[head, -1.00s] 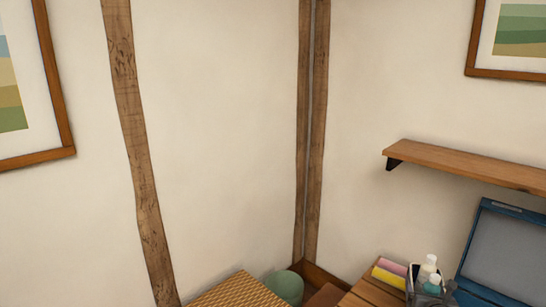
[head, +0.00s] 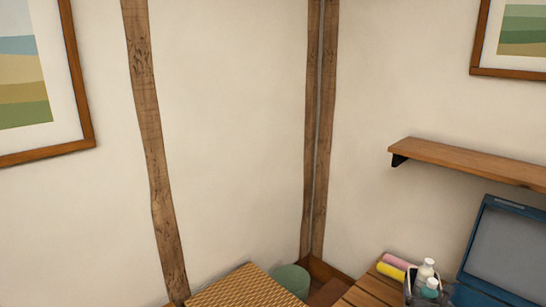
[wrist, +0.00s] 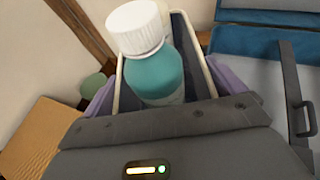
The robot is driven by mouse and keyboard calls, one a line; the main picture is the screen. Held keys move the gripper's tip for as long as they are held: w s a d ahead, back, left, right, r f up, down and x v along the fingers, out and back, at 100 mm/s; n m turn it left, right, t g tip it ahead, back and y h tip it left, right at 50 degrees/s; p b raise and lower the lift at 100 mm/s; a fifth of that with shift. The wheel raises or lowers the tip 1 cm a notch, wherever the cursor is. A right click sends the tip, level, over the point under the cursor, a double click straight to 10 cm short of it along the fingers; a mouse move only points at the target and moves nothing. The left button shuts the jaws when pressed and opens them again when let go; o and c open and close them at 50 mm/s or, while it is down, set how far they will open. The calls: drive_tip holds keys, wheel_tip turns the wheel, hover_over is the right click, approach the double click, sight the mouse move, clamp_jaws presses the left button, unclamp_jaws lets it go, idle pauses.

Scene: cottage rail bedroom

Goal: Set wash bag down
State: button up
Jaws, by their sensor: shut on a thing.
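The wash bag (head: 409,287) is a small dark, open-topped bag at the bottom right of the head view. A white-capped bottle and a teal bottle stand up out of it. In the wrist view the bag's pale rim (wrist: 119,88) surrounds the teal bottle (wrist: 155,75) with its white cap. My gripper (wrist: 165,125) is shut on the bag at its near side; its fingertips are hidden. The bag shows in front of a slatted wooden top (head: 368,292). Its base is out of view, so I cannot tell whether it touches the top.
A pink roll (head: 399,261) and a yellow roll (head: 390,271) lie behind the bag. An open blue case (head: 480,240) stands to its right. A woven surface (head: 238,288) and a green round object (head: 291,279) are left. A shelf (head: 465,159) juts from the wall above.

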drive_tip(key=a+f+n+y, duration=0.2)
drive_tip(key=a+f, duration=0.2)
drive_tip(key=a, duration=0.8)
drive_tip(key=w+a+f+n+t+y, duration=0.1)
drive_tip(key=a+f+y, duration=0.15)
drive_tip(key=a, duration=0.95)
drive_tip(key=a+f+n+y, duration=0.15)
drive_tip(key=a+f, duration=0.35)
drive_tip(key=a, duration=0.6)
wheel_tip(320, 180, down, 10)
drive_tip(key=b, duration=1)
drive_tip(key=s+r+p, duration=0.2)
drive_tip(key=r+p, duration=1.2)
drive_tip(key=r, duration=0.1)
drive_tip(key=s+r+p, duration=0.2)
drive_tip(key=r+p, duration=1.2)
drive_tip(key=r, duration=0.1)
drive_tip(key=shift+s+r, duration=0.15)
drive_tip(key=shift+r, duration=0.15)
drive_tip(key=shift+n, duration=0.25)
drive_tip(key=s+f, duration=0.4)
drive_tip(key=f, duration=0.1)
drive_tip(key=shift+s+f, duration=0.2)
drive_tip(key=shift+f, duration=0.05)
